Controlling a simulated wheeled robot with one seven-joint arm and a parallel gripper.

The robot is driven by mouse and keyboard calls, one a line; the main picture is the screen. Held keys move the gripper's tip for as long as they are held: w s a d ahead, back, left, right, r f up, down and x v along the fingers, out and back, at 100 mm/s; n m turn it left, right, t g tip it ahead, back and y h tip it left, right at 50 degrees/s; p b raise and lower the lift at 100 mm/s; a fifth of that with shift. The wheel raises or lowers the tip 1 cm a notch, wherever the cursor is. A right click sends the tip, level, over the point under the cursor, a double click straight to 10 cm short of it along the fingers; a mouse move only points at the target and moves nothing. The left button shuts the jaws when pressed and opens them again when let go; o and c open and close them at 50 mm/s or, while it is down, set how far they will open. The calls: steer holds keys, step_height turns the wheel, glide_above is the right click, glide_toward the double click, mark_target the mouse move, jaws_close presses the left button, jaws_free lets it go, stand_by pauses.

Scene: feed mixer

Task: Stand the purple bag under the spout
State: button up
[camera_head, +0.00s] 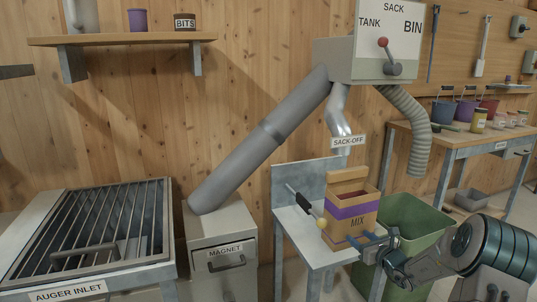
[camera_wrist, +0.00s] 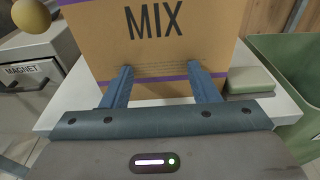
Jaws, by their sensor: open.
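The purple bag is a brown open-topped bag with a purple band and the word MIX (camera_head: 350,208). It stands upright on a small grey stand (camera_head: 300,236), just below and seemingly a little in front of the metal spout (camera_head: 340,115) labelled SACK-OFF. Exact alignment under the spout is hard to tell. My gripper (camera_head: 372,241) is open at the bag's lower front. In the wrist view, my gripper (camera_wrist: 164,78) has its two blue fingers apart before the lower front face of the bag (camera_wrist: 155,50). Whether the fingertips touch it is unclear.
A yellow-knobbed lever (camera_head: 320,222) is left of the bag. A green bin (camera_head: 412,220) is right of the stand, beneath a ribbed hose (camera_head: 408,115). A lever box (camera_head: 382,45) marked TANK, SACK, BIN is above. The magnet cabinet (camera_head: 222,252) and auger inlet grate (camera_head: 95,230) are left.

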steer(key=shift+r+b+x, duration=0.2)
steer(key=shift+x, duration=1.2)
steer(key=shift+r+b+x, duration=0.15)
steer(key=shift+r+x, duration=0.1)
steer(key=shift+x, duration=1.15)
steer(key=shift+r+b+x, duration=0.2)
steer(key=shift+x, duration=1.2)
steer(key=shift+f+b+v, duration=0.15)
steer(key=shift+f+v, duration=0.1)
steer(key=shift+v, duration=1.4)
steer(key=shift+f+b+v, duration=0.15)
steer(key=shift+f+v, duration=0.1)
steer(key=shift+v, duration=1.35)
steer(key=shift+f+b+v, duration=0.15)
steer(key=shift+f+v, duration=0.1)
steer(key=shift+v, duration=1.4)
